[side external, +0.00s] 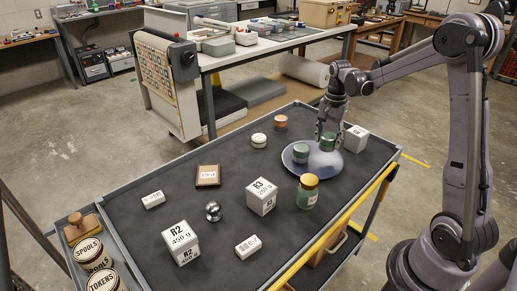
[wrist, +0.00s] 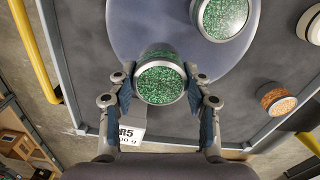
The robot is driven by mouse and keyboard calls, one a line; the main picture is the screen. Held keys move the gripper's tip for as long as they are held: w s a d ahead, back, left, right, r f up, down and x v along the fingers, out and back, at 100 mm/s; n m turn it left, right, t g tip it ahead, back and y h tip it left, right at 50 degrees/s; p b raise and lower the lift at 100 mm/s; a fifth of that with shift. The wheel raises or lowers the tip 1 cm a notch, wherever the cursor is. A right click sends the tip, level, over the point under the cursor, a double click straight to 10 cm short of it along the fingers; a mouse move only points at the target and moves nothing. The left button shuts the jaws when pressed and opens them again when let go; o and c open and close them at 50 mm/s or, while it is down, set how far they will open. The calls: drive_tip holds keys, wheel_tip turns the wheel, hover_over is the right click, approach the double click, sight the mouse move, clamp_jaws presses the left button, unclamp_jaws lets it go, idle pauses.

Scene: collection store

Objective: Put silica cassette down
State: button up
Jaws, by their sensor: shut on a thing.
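My gripper (side external: 328,132) is shut on a round silica cassette (side external: 328,142) with a green granular top and a pale metal rim. In the wrist view the cassette (wrist: 161,82) sits between the two blue-padded fingers of my gripper (wrist: 162,100), its top facing the camera. It is over the right part of a blue-grey round dish (side external: 315,171); I cannot tell whether it touches the dish. A second, similar green cassette (side external: 301,153) rests on the dish to the left of the held one; it shows at the top of the wrist view (wrist: 222,16).
A white R5 block (side external: 355,138) stands just right of the dish. A green jar (side external: 307,193) and the R3 block (side external: 262,197) stand in front. An orange-topped tin (side external: 280,121) and a white tin (side external: 259,140) are behind left.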

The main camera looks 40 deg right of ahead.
sight(327, 146)
drive_tip(key=shift+f, duration=1.85)
drive_tip(key=shift+f, duration=0.1)
drive_tip(key=o, duration=1.2)
wheel_tip(327, 146, up, 12)
drive_tip(key=shift+r, duration=0.15)
drive_tip(key=shift+s+a+r+n+t, duration=0.1)
drive_tip(key=shift+s+a+n+t, duration=1.45)
drive_tip(key=shift+a+n, duration=1.65)
drive_tip(key=shift+s+a+r+n+t, duration=0.1)
drive_tip(key=shift+s+a+n+t, duration=0.75)
drive_tip(key=shift+s+a+n, duration=2.35)
drive_tip(key=shift+s+a+r+n+t, duration=0.1)
drive_tip(key=shift+s+a+n+t, duration=1)
drive_tip(key=shift+a, duration=3.7)
